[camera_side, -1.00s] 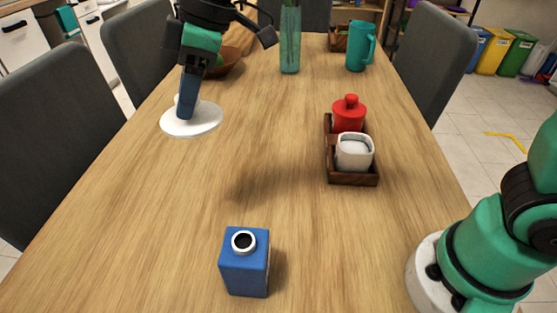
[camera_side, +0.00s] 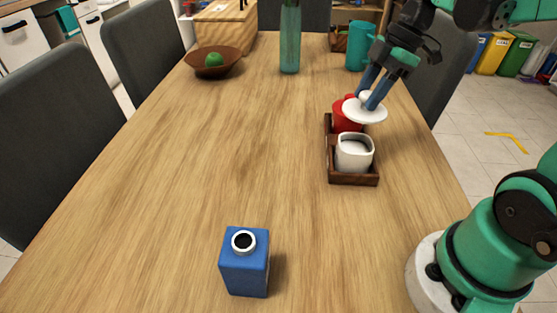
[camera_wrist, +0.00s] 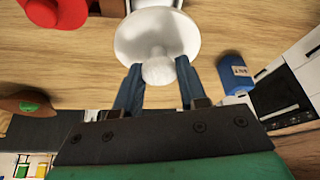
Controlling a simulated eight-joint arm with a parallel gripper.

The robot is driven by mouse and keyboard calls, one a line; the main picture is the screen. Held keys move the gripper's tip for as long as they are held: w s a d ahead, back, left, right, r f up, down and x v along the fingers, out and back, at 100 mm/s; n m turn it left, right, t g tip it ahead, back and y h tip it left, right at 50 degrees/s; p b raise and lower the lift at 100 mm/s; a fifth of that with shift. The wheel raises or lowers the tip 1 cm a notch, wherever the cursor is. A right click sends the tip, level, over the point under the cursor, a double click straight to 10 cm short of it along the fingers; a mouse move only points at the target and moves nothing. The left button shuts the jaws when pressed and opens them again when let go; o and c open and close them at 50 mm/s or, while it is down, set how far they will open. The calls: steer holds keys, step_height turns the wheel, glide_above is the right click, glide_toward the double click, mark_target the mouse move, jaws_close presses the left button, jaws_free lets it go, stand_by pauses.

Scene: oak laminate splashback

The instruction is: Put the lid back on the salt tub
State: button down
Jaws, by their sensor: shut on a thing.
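My gripper (camera_side: 374,88) is shut on the knob of the round white lid (camera_side: 365,113) and holds it in the air. In the side view the lid appears above and behind the open white salt tub (camera_side: 353,152), partly covering the red-lidded pot (camera_side: 342,116). The tub is open at the top, with white contents showing, and stands in the near part of a dark wooden tray (camera_side: 352,181). In the wrist view the lid (camera_wrist: 157,35) is between my gripper's fingers (camera_wrist: 158,80), and it hides most of what lies behind it.
A blue carton (camera_side: 245,262) stands at the near edge. A teal pitcher (camera_side: 357,46), a glass vase (camera_side: 290,40) and a brown bowl (camera_side: 212,66) with a green item are at the back. The table's middle and left are clear.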

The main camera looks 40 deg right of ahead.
steer(key=shift+f, duration=2.95)
steer(key=shift+f, duration=0.15)
jaws_free()
steer(key=shift+r, duration=3.5)
